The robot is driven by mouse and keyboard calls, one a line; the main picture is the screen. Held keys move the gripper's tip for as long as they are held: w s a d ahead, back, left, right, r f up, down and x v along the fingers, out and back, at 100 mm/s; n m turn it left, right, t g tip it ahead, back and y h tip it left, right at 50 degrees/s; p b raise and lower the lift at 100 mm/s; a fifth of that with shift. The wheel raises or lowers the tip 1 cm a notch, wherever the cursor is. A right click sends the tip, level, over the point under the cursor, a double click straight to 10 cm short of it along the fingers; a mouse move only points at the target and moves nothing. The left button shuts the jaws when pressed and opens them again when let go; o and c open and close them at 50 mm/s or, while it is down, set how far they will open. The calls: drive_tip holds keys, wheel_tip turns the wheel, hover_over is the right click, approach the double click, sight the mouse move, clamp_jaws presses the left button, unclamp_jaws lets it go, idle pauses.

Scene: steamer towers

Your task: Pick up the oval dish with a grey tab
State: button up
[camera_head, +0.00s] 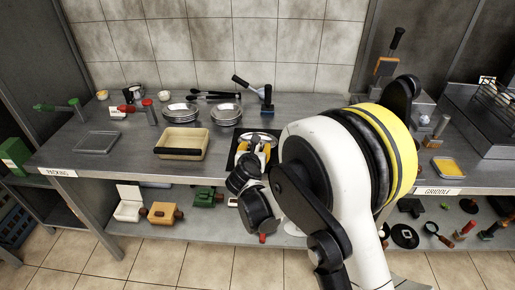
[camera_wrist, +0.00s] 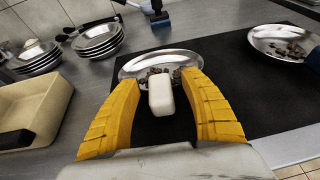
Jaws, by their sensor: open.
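In the wrist view, an oval silver dish (camera_wrist: 134,67) with brown bits in it lies on a black mat. A pale, whitish-grey tab (camera_wrist: 161,95) sticks out from its near side. My gripper (camera_wrist: 159,88) is open. Its two yellow fingers stand on either side of the tab, with gaps on both sides. A second silver dish (camera_wrist: 268,34) with similar bits lies to the right; a dark blue piece is at its near right edge. In the head view, my gripper (camera_head: 259,146) is over the mat, and my arm hides much of that area.
Stacked silver bowls (camera_wrist: 98,42) stand at the back left. A cream tray (camera_wrist: 30,108) with a dark front grip (camera_wrist: 14,139) is to the left. A blue-based tool (camera_wrist: 159,18) stands behind the dish. Bare black mat lies between the two dishes.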

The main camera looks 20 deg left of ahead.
drive_tip(key=shift+w, duration=0.1)
clamp_jaws()
idle(0.3)
drive_tip(key=shift+r+p, duration=0.4)
drive_tip(key=shift+r, duration=0.15)
drive_tip(key=r, duration=0.1)
drive_tip(key=r+p, duration=0.1)
drive_tip(key=d+r+p, duration=0.1)
drive_tip(key=r, duration=0.1)
drive_tip(key=shift+s, duration=0.25)
drive_tip(key=s+d+r+p, duration=0.3)
drive_tip(key=s+d+r, duration=0.2)
drive_tip(key=d, duration=0.4)
drive_tip(key=shift+s+r, duration=0.4)
drive_tip(key=shift+r, duration=0.05)
